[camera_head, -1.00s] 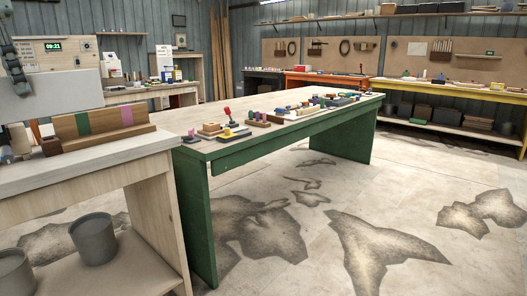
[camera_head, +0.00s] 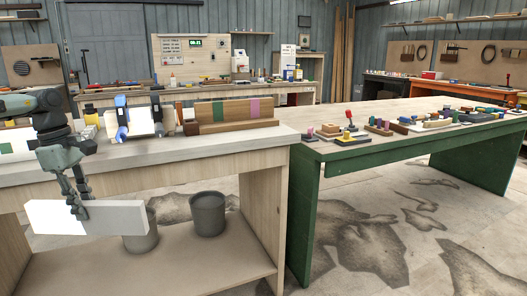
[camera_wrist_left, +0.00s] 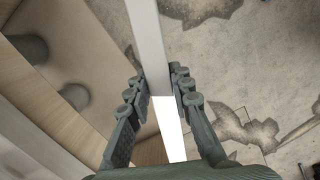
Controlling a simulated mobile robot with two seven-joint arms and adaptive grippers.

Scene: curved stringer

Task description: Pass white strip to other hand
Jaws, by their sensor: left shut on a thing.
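The white strip (camera_head: 115,217) is a long white board held roughly level in front of the near wooden bench, below the height of its top. My left gripper (camera_head: 79,208) comes down from above and is shut on it left of the strip's middle. In the left wrist view the strip (camera_wrist_left: 148,45) runs up and down the picture between the two fingers of the left gripper (camera_wrist_left: 160,92), which press on its sides. My right gripper does not show in either view.
The near bench (camera_head: 250,135) carries a wooden block with green and pink stripes (camera_head: 222,112) and blue-handled items. Two grey buckets (camera_head: 207,213) stand on its lower shelf. A green-legged table (camera_head: 310,215) stands to the right. Open floor lies in front of it.

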